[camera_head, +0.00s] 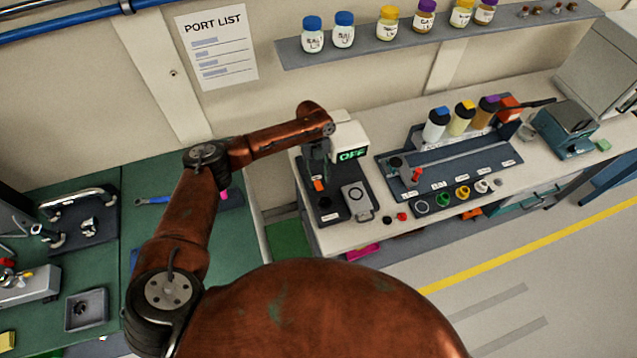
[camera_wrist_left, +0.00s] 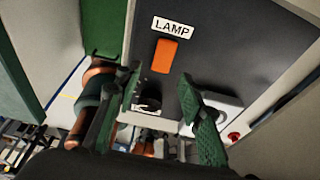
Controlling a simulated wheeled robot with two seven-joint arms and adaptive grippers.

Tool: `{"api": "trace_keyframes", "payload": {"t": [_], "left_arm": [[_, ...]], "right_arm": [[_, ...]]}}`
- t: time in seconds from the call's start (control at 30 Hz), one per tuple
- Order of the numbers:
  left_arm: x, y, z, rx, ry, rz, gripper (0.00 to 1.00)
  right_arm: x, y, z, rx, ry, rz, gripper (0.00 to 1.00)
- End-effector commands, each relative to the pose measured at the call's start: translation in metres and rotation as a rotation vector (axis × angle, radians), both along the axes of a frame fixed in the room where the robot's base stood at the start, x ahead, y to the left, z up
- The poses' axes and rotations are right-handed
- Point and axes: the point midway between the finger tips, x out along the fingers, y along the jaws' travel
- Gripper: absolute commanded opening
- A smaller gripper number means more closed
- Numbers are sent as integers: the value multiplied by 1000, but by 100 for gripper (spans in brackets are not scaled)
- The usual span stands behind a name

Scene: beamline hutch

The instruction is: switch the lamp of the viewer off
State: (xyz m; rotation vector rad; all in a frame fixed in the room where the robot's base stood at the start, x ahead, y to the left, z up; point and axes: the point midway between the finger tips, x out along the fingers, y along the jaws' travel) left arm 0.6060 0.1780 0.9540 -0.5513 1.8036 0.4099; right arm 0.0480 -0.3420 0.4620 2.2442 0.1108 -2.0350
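The viewer (camera_head: 350,135) is a pale box on a dark base plate, and its display (camera_head: 353,154) shows green "OFF". An orange lamp switch (camera_head: 319,184) sits on the dark base below it. In the left wrist view the orange switch (camera_wrist_left: 165,55) is beside a white LAMP label (camera_wrist_left: 172,27). My left gripper (camera_head: 316,160) is at the viewer, above the switch, its fingers partly hidden by my arm. In the wrist view the green fingertips of my left gripper (camera_wrist_left: 160,77) are apart with nothing between them, and the switch lies just beyond. My right gripper is not seen.
A round dark part (camera_wrist_left: 148,100) and a grey unit with a ring (camera_head: 354,196) are close to the switch. A dark rack (camera_head: 455,165) with bottles stands to the right. A shelf (camera_head: 400,45) of jars is above. The green bench (camera_head: 150,178) is on the left.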

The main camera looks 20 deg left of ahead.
Motion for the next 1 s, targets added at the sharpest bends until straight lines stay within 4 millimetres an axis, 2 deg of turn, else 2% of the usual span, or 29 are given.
{"api": "trace_keyframes", "payload": {"t": [0.2, 0.4, 0.6, 1.0], "left_arm": [[12, 8, 46, 0, -3, 2, 36], [19, 13, 75, -1, 0, 1, 36], [21, 15, 85, 0, 1, 1, 36], [21, 15, 85, 0, 0, 1, 36]], "right_arm": [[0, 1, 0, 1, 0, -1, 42], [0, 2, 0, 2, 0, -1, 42], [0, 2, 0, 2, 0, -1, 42], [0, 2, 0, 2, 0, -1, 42]]}}
